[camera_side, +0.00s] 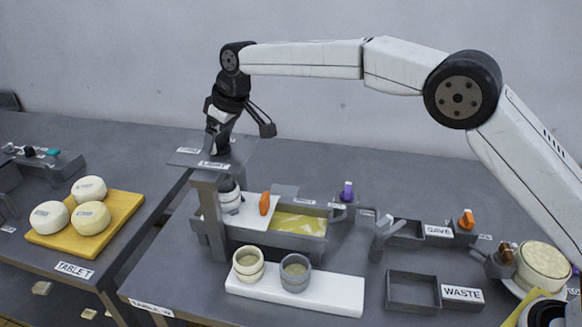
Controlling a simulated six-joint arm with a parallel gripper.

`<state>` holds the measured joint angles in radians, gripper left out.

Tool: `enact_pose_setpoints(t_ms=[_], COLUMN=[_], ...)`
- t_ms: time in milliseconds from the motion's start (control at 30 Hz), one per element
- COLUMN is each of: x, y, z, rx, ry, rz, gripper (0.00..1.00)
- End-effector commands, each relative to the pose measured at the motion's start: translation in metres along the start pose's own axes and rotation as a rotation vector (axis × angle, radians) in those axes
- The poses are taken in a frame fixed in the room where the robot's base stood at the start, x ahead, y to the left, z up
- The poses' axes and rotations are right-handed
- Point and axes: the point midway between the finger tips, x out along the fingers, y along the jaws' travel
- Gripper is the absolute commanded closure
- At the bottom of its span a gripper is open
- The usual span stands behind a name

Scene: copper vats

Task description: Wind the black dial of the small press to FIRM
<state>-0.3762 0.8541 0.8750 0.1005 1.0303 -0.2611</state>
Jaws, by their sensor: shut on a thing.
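The small press (207,190) stands at the left end of the front table, a grey frame with a flat top plate (240,150). A white label reading LIGHT (213,164) is at the plate's front edge. Another label (188,151), too small to read surely, is at its left. My gripper (217,143) points down onto the plate and is shut on the black dial, which is mostly hidden by the fingers. The dial's pointing direction cannot be made out. A white mould (229,196) sits inside the press, under the plate.
Beside the press is a grey trough (318,242) with yellowish liquid and an orange handle (264,204). Two cups (295,272) stand on a white board (340,292) in front. A WASTE tray (412,307) is at right. A yellow board (130,205) with cheeses is at left.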

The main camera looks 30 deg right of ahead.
Motion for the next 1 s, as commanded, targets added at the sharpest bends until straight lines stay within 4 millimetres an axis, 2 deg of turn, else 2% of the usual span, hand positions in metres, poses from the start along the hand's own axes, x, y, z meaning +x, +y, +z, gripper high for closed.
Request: enact_pose_setpoints(t_ms=[367,1000], x=[-0.0004,0.0002], y=[-0.0013,-0.0030], z=[-0.0004,-0.0018], rx=[0.127,0.587], ry=[-0.001,0.002], rz=[0.054,0.246], gripper=[0.71,0.71])
